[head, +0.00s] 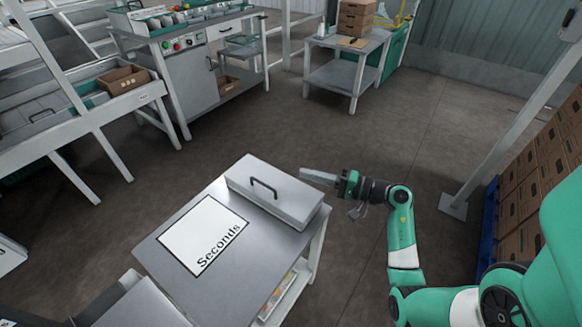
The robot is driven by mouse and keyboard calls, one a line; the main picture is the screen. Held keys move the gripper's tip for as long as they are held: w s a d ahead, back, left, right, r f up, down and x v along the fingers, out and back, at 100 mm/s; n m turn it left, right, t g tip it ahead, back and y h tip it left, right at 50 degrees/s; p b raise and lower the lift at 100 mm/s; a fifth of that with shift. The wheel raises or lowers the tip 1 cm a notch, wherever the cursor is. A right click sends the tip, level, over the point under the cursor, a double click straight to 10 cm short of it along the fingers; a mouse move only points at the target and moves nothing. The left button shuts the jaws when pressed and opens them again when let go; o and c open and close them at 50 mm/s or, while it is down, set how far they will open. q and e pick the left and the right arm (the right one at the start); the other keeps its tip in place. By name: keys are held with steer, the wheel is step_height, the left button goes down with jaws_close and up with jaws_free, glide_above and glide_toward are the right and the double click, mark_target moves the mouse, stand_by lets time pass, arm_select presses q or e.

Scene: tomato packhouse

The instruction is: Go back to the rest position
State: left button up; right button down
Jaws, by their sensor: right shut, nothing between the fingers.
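My right gripper (322,180) is shut and empty. It is held out beside the right end of a closed grey box with a black handle (268,192), on the far side of the metal table (222,262). I cannot tell whether it touches the box. My right arm is bent and reaches in from the lower right. My left gripper does not show in the head view.
A white sheet marked "Seconds" (203,234) lies on the metal table beside the box. A sorting machine (190,80) stands at the upper left. A side table (345,74) with brown boxes stands at the back. Stacked cartons (540,190) and a post (500,130) stand at right. Open floor lies between.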

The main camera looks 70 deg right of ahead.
steer(key=shift+s+d+r, duration=0.1)
steer(key=shift+s+r, duration=0.05)
steer(key=shift+s, duration=0.4)
